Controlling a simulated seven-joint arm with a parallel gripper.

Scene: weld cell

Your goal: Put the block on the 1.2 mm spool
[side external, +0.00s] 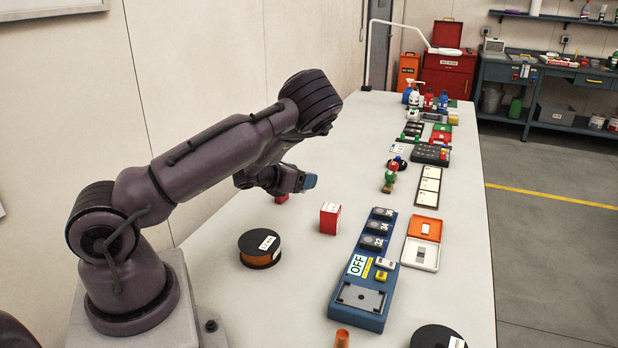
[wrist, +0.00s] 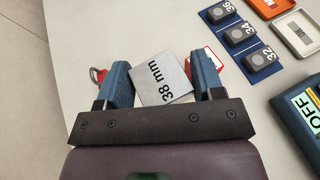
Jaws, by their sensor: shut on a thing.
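My gripper (wrist: 163,72) is shut on a silver-grey block (wrist: 150,92) marked "38 mm", which sits slightly turned between the two blue fingers in the wrist view. In the side view my gripper (side external: 305,182) is above the table, and the block cannot be made out there. A black spool with orange wire (side external: 260,250) lies flat on the table nearer my base, below and left of my gripper. A second dark spool (side external: 436,338) is cut off at the bottom right edge. Both spool labels are too small to read for certain.
A red and white box (side external: 329,218) stands right of my gripper. A small red item (side external: 281,198) lies below it. A blue panel (side external: 362,265) with numbered blocks and an OFF sign runs along the right, beside an orange and white case (side external: 422,242). Table between spool and box is clear.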

